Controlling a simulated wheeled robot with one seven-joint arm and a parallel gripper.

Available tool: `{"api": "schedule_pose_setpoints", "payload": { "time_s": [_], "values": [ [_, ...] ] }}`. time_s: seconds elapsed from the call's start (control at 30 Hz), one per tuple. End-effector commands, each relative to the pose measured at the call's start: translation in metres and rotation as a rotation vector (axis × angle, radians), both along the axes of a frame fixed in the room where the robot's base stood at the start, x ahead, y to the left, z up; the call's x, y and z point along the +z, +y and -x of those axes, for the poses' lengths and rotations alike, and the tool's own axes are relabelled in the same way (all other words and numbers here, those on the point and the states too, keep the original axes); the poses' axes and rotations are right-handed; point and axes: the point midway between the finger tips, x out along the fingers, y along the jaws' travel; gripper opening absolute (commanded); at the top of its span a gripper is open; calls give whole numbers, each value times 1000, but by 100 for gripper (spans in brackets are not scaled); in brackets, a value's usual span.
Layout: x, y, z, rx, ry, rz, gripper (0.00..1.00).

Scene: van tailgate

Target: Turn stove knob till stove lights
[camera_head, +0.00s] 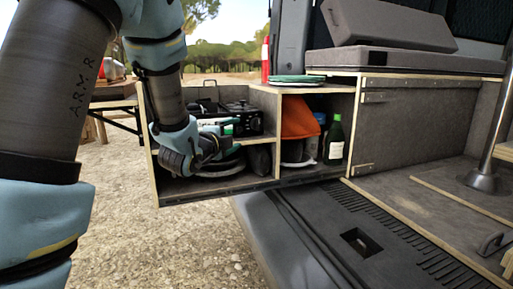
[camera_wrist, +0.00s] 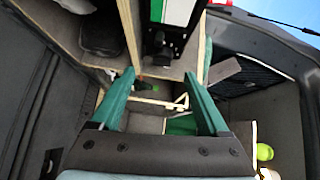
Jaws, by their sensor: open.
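The black stove (camera_head: 243,117) sits in the upper left compartment of the pull-out wooden unit in the head view. Its knob is too small and dark to make out. My gripper (camera_head: 228,138) is at the front of that unit, just below and left of the stove, its green fingers partly hidden by my wrist. In the wrist view, my gripper (camera_wrist: 160,76) is open, with both green fingers apart and nothing held between them. A dark object, perhaps part of the stove, shows beyond the fingertips, below a green, white and red item (camera_wrist: 178,11).
A green plate (camera_head: 298,78) lies on top, beside a red cylinder (camera_head: 265,60). The van's tailgate floor (camera_head: 345,225) is at lower right. Open gravel lies in front of the unit.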

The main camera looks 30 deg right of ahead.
Motion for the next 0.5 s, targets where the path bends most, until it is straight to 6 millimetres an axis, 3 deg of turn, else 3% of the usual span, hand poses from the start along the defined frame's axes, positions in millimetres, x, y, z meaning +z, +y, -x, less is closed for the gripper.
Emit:
{"api": "schedule_pose_setpoints", "payload": {
  "time_s": [0.03, 0.2, 0.5],
  "values": [
    [-6, -8, 5, -24, -39, -1, 79],
    [-1, -20, 7, -53, -92, 1, 79],
    [0, -57, -23, -52, -90, 1, 79]
  ]
}}
